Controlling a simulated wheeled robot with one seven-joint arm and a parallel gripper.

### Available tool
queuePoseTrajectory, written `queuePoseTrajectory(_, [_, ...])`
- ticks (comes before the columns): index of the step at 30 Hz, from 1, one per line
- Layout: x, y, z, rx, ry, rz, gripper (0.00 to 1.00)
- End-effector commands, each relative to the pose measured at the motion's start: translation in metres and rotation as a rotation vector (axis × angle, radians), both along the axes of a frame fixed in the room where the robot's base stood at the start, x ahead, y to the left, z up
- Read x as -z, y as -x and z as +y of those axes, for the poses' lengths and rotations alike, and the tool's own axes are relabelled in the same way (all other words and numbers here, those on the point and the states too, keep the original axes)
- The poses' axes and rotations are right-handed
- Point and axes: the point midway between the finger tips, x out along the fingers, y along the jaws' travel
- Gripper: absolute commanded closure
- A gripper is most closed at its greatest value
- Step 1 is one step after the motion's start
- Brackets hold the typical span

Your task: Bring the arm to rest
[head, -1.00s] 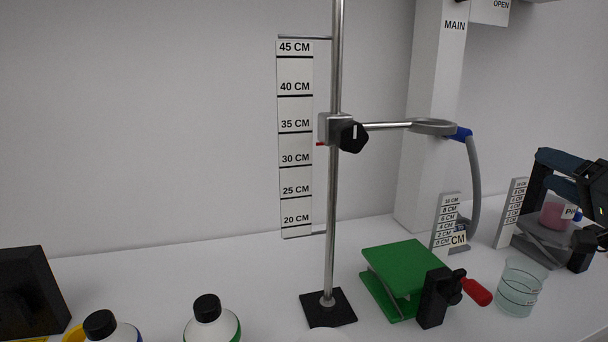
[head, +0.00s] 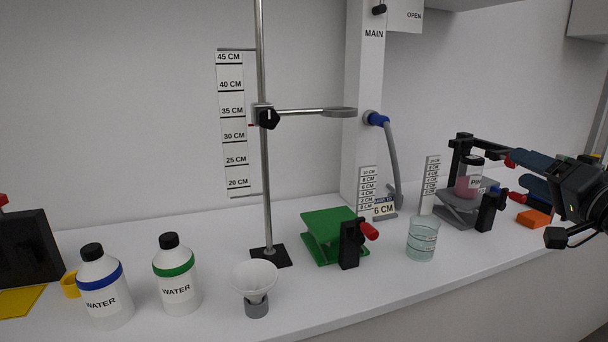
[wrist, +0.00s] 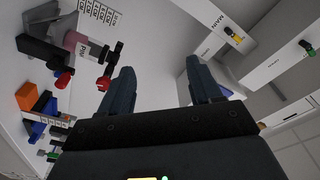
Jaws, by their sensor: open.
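My gripper (head: 522,172) is at the right of the head view, in the air to the right of the pink jar. Its two dark blue fingers are apart, with nothing between them. The wrist view shows the same open, empty fingers (wrist: 160,72). The pink jar (head: 467,187), black-lidded with a partly readable label, stands on a grey lab jack (head: 457,212). It also shows at the upper left of the wrist view (wrist: 76,42), clear of the fingers.
An orange block (head: 534,218) lies below my gripper near the bench edge. A glass beaker (head: 422,240), a green lab jack (head: 322,222), a ring stand (head: 265,180), a funnel (head: 254,280) and two water bottles (head: 177,275) (head: 103,290) stand leftward. A wall column (head: 370,100) rises behind.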

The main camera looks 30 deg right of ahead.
Motion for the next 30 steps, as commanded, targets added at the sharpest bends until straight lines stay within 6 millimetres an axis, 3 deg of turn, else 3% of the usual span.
queuePoseTrajectory(8, [0.029,-0.01,0.018,0.009,-0.011,0.027,0.36])
queuePoseTrajectory(17, [0.084,-0.021,0.057,0.028,-0.017,0.087,0.36])
queuePoseTrajectory(23, [0.142,-0.021,0.11,0.039,0.006,0.169,0.36])
queuePoseTrajectory(30, [0.207,0.005,0.189,0.027,0.103,0.292,0.36])
